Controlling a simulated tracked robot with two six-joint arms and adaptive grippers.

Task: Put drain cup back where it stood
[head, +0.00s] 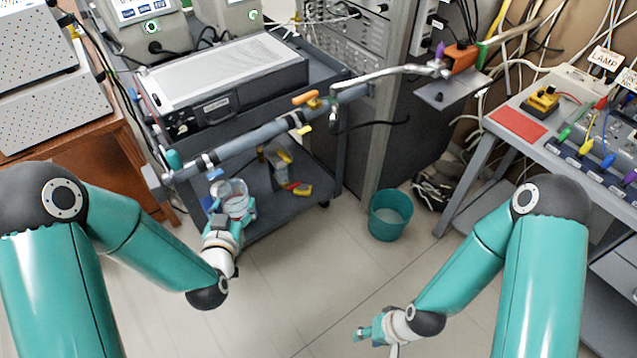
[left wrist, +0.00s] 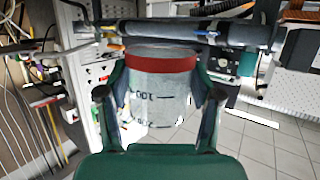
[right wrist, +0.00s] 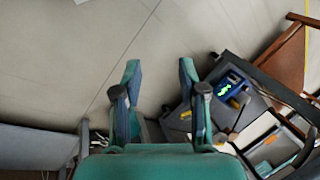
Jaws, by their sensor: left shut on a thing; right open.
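The drain cup (head: 233,199) is a clear cup held by my left gripper (head: 231,216), in front of the cart's left side and below the long grey tube. In the left wrist view the cup (left wrist: 160,95) shows a red band near its top and dark markings. The left gripper's fingers (left wrist: 158,100) are shut on both sides of it. What lies under the cup is hidden. My right gripper (head: 372,332) is open and empty over the floor at the lower middle; its spread fingers (right wrist: 157,85) also show in the right wrist view.
The grey tube (head: 260,133) runs across the cart (head: 282,205) in front of a grey instrument box (head: 225,75). The cart's lower shelf holds small yellow and red items (head: 298,188). A teal bin (head: 390,214) stands on the floor. A bench (head: 560,150) is at right.

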